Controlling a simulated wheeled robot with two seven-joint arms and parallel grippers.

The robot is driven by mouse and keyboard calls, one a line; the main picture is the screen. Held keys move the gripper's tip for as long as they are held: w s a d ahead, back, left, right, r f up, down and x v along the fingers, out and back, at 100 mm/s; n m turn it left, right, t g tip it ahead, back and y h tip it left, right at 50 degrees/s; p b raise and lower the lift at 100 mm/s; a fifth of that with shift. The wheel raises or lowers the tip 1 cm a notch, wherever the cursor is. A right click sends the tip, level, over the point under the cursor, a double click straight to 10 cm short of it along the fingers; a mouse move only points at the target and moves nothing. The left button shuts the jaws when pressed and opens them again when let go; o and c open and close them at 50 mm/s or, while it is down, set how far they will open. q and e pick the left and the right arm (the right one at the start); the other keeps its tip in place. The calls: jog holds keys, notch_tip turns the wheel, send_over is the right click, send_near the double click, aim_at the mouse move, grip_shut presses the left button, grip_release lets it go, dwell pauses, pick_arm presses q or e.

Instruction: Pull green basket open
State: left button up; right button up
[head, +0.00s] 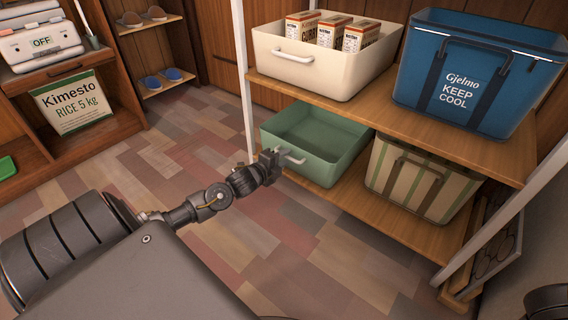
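The green basket (327,164) sits on the lower wooden shelf of the rack, at its left end. It is an open-topped bin and looks empty. Its pale handle (291,156) is on the front face. My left gripper (274,160) is at the handle's left end, in front of the basket. The fingers are small and dark here, and I cannot tell whether they are closed around the handle. My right gripper is not in view.
A cream bin (330,72) with several boxes and a blue cooler (480,75) stand on the upper shelf. A striped bag (415,180) stands right of the basket. A white post (243,85) rises at the shelf's left corner. The floor (300,235) in front is clear.

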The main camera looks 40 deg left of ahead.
pick_arm(q)
jog(key=shift+w, duration=0.3)
grip_shut()
